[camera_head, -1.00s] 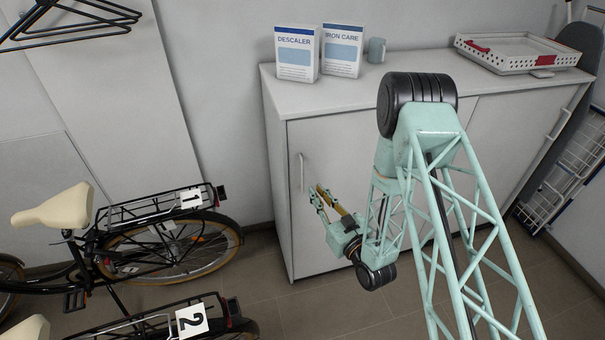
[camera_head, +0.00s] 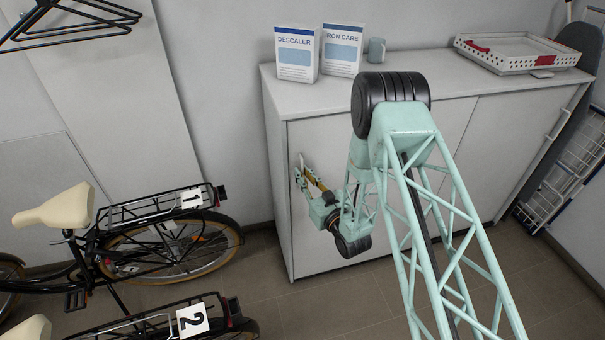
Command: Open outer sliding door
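The outer sliding door (camera_head: 325,130) is the left front panel of a low white cabinet (camera_head: 272,87). The door's left edge meets the cabinet's left end, so it stands closed. A slim upright handle (camera_head: 301,160) sits near that edge; its lower part is hidden behind my gripper. My gripper (camera_head: 301,174) is at the handle, with its fingers pointing up and left. The fingers overlap the handle in this view. I cannot tell whether they are around it, touching it or just in front of it, nor how far apart they are.
A descaler box (camera_head: 296,54), an iron care box (camera_head: 342,50), a mug (camera_head: 376,50) and a white tray (camera_head: 520,54) stand on the cabinet top. Bicycles with number plates 1 (camera_head: 191,198) and 2 (camera_head: 192,320) stand at left. A drying rack (camera_head: 575,170) leans at right.

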